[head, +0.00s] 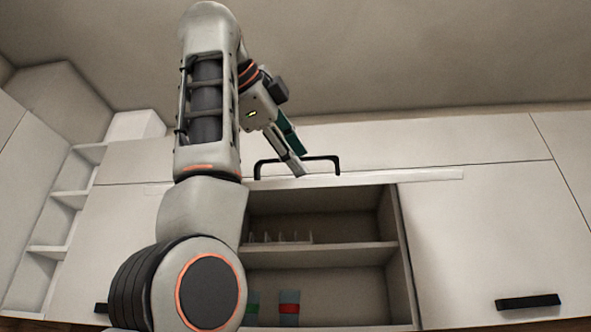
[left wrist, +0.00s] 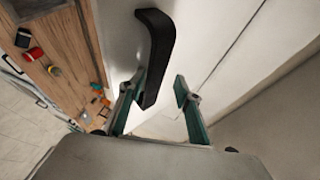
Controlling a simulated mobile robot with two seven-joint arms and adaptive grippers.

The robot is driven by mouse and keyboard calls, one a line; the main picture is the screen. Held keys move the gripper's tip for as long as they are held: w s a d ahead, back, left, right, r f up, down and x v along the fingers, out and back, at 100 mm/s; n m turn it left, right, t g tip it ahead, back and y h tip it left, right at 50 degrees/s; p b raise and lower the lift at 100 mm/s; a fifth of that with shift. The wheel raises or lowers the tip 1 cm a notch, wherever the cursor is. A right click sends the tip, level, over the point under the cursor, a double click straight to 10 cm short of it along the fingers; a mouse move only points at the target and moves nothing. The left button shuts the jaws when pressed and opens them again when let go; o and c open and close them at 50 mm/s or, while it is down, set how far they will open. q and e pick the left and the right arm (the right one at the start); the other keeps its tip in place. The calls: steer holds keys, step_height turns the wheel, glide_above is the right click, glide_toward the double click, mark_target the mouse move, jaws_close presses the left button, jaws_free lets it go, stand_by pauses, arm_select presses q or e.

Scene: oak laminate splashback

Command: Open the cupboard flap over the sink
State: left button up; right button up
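The cupboard flap (head: 420,175) over the sink is swung up, seen nearly edge-on as a pale strip above an open compartment. Its black bar handle (head: 325,158) stands up along that edge in the head view. My left gripper (head: 299,163) is at the handle, with its arm coming in front of the cupboard's left part. In the left wrist view, the fingers are spread apart and the near end of the handle (left wrist: 158,45) reaches down beside the left finger; I see no grip on it. My right gripper is in neither view.
The open compartment has a middle shelf (head: 320,255) with a rack on it and cups (head: 289,310) below. A closed cupboard door (head: 490,240) is on the right. Open corner shelves (head: 70,200) are on the left. A wooden worktop (left wrist: 60,70) with small objects lies below.

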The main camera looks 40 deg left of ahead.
arm_select(q)
steer(key=v, duration=0.7)
steer(key=shift+s, duration=0.25)
stand_by(0.6)
